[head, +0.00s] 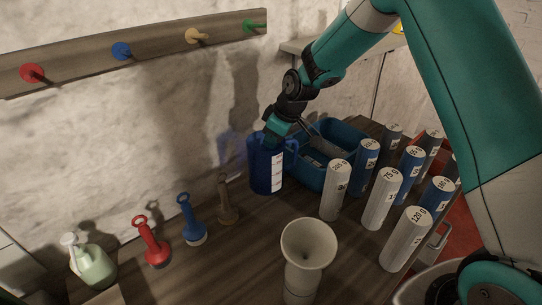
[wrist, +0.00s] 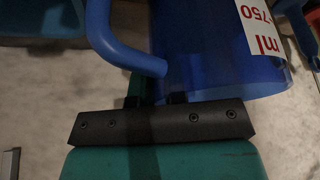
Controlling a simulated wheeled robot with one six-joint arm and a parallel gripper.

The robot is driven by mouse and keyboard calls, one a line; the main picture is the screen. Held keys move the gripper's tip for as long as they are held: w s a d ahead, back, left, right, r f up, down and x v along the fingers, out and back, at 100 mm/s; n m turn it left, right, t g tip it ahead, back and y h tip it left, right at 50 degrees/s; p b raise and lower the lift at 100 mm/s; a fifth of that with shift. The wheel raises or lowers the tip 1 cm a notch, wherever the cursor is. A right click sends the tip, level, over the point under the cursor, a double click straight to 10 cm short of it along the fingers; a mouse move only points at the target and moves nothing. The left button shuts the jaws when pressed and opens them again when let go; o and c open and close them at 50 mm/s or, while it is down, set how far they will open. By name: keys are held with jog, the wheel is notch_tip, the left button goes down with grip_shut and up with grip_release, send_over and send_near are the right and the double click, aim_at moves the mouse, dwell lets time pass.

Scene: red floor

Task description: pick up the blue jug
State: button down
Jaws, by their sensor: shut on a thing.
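The blue jug (head: 266,168) with a white label stands upright near the wall, beside a blue crate. My gripper (head: 276,138) reaches it from above right and is shut on it near its rim and handle side. In the wrist view the jug (wrist: 205,50) fills the upper middle, with its curved handle (wrist: 108,35) to the left and its "750 ml" label at the upper right. The gripper's dark plate (wrist: 160,122) lies right against the jug. The fingertips are mostly hidden. I cannot tell whether the jug's base touches the table.
The blue crate (head: 345,133) is close to the jug's right. Several white, blue and grey labelled cylinders (head: 381,198) stand at the right. A cream funnel-topped vessel (head: 309,245) is in front. Red (head: 154,252), blue (head: 193,232) and brown (head: 228,212) handled items stand left.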

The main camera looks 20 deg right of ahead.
notch_tip(320, 180, up, 15)
jog(key=b, duration=0.2)
jog(key=shift+f, duration=0.2)
dwell(0.4)
